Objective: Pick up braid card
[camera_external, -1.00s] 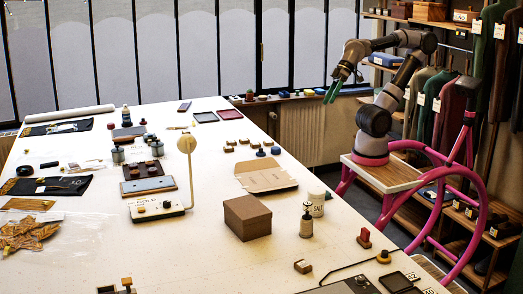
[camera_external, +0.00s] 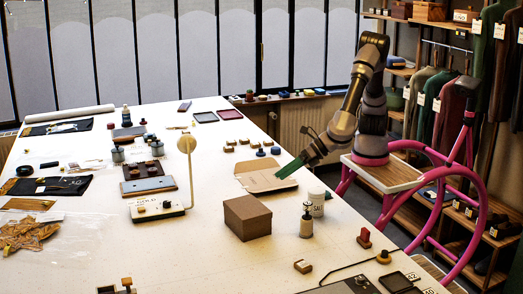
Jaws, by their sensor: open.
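My gripper (camera_external: 281,177) has green fingers that point down and left over the right part of this card. The fingers are open, and nothing shows between them. They hide a bit of the card's right side. I cannot tell how high above the card the fingertips are.
A brown box (camera_external: 247,219), a white jar (camera_external: 317,203) and a small bottle (camera_external: 306,225) stand in front of the card. A lamp on a white base (camera_external: 157,208) stands to its left. Several small blocks (camera_external: 229,149) lie behind it.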

